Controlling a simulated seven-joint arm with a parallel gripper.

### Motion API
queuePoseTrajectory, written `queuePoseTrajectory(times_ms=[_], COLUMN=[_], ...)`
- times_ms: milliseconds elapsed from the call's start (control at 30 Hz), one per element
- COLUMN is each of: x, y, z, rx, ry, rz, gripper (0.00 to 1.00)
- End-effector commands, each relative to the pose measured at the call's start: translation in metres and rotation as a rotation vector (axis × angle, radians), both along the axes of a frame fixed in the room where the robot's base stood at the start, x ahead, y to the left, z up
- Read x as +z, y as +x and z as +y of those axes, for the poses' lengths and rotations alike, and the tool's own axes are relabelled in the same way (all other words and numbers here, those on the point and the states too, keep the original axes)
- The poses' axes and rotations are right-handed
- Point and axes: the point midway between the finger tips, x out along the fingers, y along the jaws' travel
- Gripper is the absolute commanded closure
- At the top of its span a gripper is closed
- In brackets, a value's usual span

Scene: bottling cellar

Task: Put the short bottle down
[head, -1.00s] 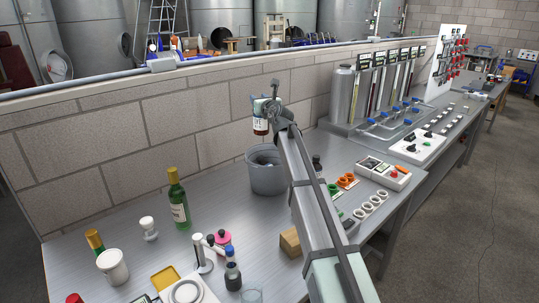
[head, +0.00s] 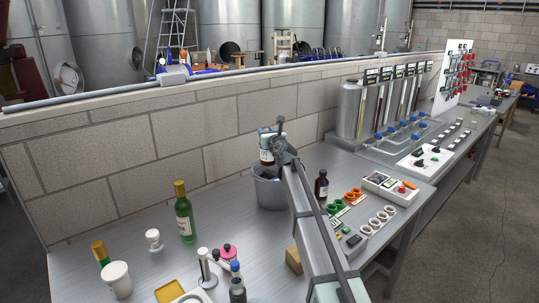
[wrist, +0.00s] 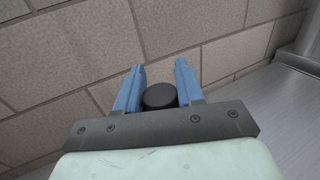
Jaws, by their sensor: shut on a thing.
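The short bottle (head: 267,157) is brown with a white label. It hangs upright from my gripper (head: 270,133), in line with the rim of a grey bucket in the head view. I cannot tell whether it is over the bucket or behind it. In the wrist view its round black cap (wrist: 160,96) sits between the two blue fingers of my gripper (wrist: 160,68), which is shut on it. The bottle's lower body is hidden in the wrist view.
The grey bucket (head: 271,190) stands on the metal bench (head: 140,235) by the block wall (head: 150,140). A dark brown bottle (head: 321,186) stands to its right, and a green bottle (head: 184,215) to its left. Bench between green bottle and bucket is clear.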

Motion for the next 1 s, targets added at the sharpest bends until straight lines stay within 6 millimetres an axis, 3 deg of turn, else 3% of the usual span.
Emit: queuePoseTrajectory(times_ms=[100, 367, 667, 1000], x=[-0.017, -0.031, -0.062, -0.067], y=[0.0, 0.0, 0.0, 0.0], z=[0.0, 0.0, 0.0, 0.0], rx=[-0.002, 0.0, -0.001, -0.001], ry=[0.001, 0.001, 0.001, 0.0], rz=[0.0, -0.001, -0.001, -0.001], gripper=[1.0, 1.0, 1.0, 1.0])
